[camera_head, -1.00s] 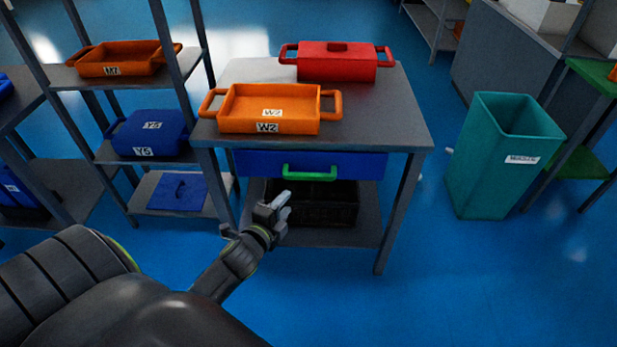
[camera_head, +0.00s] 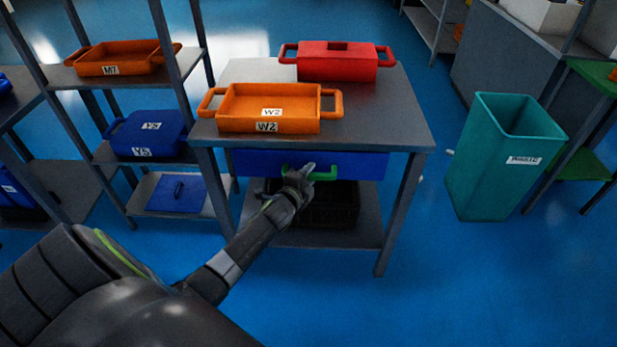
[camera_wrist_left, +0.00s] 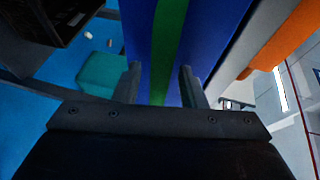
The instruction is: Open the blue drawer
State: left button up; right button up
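The blue drawer (camera_head: 355,165) sits under the grey table top and looks shut. Its green handle (camera_head: 325,174) is on the front, partly hidden by my left gripper (camera_head: 303,171), which is at the handle's left part. In the left wrist view the blue drawer front (camera_wrist_left: 205,45) and the green handle (camera_wrist_left: 168,50) run between the two fingers of my left gripper (camera_wrist_left: 160,88). The fingers are apart, with a gap on both sides of the handle. My right gripper is not in view.
An orange W2 tray (camera_head: 268,108) and a red lidded container (camera_head: 337,62) stand on the table (camera_head: 390,120). A black crate (camera_head: 330,208) is on the shelf below the drawer. A teal bin (camera_head: 495,160) stands at the right. The floor before the table is clear.

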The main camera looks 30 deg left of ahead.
pick_arm(q)
jog(key=c, duration=0.8)
grip_shut()
jog(key=shift+s+d+f, duration=0.1)
jog(key=shift+s, duration=0.05)
